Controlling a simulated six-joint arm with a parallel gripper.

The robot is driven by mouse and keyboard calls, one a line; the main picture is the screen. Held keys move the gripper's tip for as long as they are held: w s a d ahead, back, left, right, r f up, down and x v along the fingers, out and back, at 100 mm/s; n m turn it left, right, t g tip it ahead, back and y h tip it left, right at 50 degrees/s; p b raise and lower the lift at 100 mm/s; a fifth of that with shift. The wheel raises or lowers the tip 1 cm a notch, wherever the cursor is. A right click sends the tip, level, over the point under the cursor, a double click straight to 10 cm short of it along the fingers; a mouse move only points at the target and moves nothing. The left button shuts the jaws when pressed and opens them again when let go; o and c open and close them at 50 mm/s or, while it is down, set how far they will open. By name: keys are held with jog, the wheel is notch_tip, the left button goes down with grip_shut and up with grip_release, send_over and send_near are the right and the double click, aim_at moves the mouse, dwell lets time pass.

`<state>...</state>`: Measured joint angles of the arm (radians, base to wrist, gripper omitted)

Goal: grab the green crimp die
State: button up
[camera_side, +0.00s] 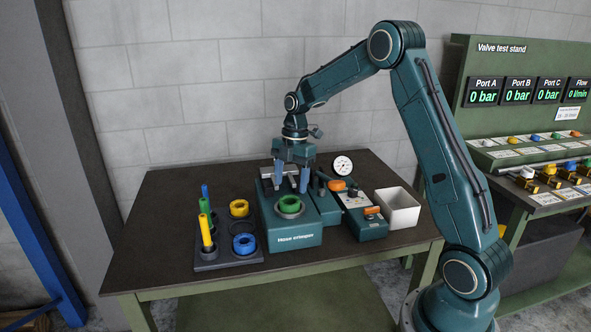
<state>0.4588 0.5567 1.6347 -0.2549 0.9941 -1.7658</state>
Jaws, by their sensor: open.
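A green ring, the crimp die (290,204), lies in the round seat on top of the teal hose crimper (290,235). My gripper (291,187) points down over the crimper, a little behind and above the green ring as seen here. Its two blue fingers are apart, with nothing seen held between them. I cannot tell from this one view how far the fingertips are from the ring.
A dark rack (228,258) at left holds a yellow ring (239,208), a blue ring (244,243) and upright yellow, green and blue pieces. A control box (362,217), a gauge (343,165) and a white bin (397,209) stand at right.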

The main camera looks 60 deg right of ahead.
aim_at(290, 196)
jog(key=shift+s+a+f, duration=0.1)
jog(key=shift+a+f, duration=0.1)
jog(key=shift+f, duration=1.05)
jog(key=shift+a+f, duration=0.2)
jog(key=shift+f, duration=1.05)
jog(key=c, duration=1)
jog(key=shift+r, duration=0.1)
jog(key=shift+r, duration=0.15)
notch_tip(290, 196, up, 20)
jog(key=shift+f, duration=0.25)
